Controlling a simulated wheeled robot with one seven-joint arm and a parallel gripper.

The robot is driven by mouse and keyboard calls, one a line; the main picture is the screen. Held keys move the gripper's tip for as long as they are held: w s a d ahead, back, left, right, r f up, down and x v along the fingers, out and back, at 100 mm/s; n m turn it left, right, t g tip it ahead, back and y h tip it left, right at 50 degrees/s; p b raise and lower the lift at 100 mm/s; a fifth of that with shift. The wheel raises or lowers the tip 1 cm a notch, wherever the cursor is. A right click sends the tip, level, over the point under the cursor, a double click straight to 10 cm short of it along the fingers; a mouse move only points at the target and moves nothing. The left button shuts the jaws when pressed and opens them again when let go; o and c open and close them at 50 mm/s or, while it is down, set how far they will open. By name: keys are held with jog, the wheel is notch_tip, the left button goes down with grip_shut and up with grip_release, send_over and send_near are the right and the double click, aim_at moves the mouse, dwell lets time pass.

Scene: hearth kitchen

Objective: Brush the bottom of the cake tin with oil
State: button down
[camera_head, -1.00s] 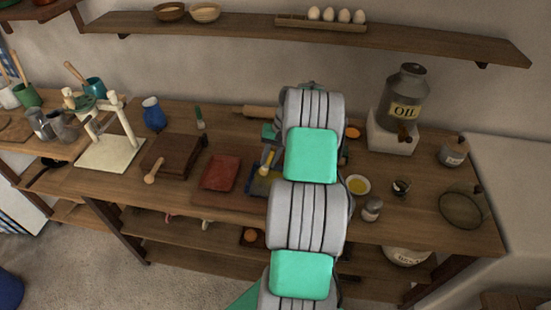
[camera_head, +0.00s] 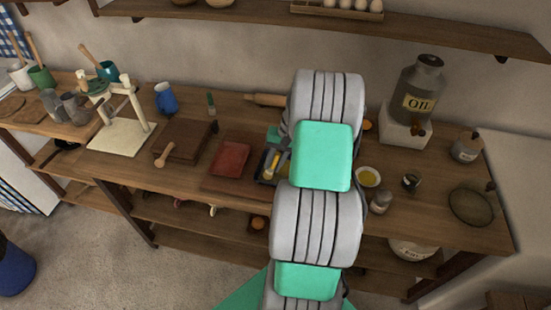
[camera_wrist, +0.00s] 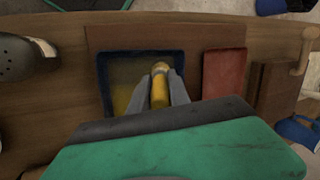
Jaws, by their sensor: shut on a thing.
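A square tin with a dark blue rim (camera_wrist: 104,88) lies on a brown board in the wrist view. Its bottom looks yellowish and shiny on the left part. My gripper (camera_wrist: 160,76) is over the tin, shut on a brush with a yellow handle (camera_wrist: 159,92). The brush's tip is hidden, so I cannot tell whether it touches the bottom. In the head view the brush (camera_head: 271,165) shows beside my arm, which hides much of the tin (camera_head: 262,181). A small bowl of yellow oil (camera_head: 368,177) stands right of my arm.
A red tin (camera_head: 231,159) lies left of the blue-rimmed tin, with a brown block (camera_head: 184,140) beyond it. A rolling pin (camera_head: 262,100) lies behind. A shelf hangs above.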

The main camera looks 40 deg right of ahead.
jog(key=shift+w+d+p, duration=0.25)
jog(key=shift+w+d, duration=0.45)
jog(key=shift+d, duration=0.3)
jog(key=shift+w+d+p, duration=0.3)
jog(key=shift+w+d, duration=0.35)
jog(key=shift+d, duration=0.35)
jog(key=shift+w+d+p, duration=0.25)
jog(key=shift+w+d, duration=0.45)
jog(key=shift+d, duration=0.3)
jog(key=shift+s+a+f, duration=0.1)
jog(key=shift+s+a, duration=0.45)
jog(key=shift+a, duration=0.25)
jog(key=shift+s+a, duration=0.55)
jog(key=shift+a, duration=0.25)
jog(key=shift+s+a, duration=0.5)
jog(key=shift+a, duration=0.25)
jog(key=shift+s+a, duration=0.5)
jog(key=shift+a, duration=0.25)
jog(key=shift+r, duration=0.2)
jog(key=shift+d+r+p, duration=0.1)
jog(key=shift+r+p, duration=0.25)
jog(key=shift+r, duration=2.6)
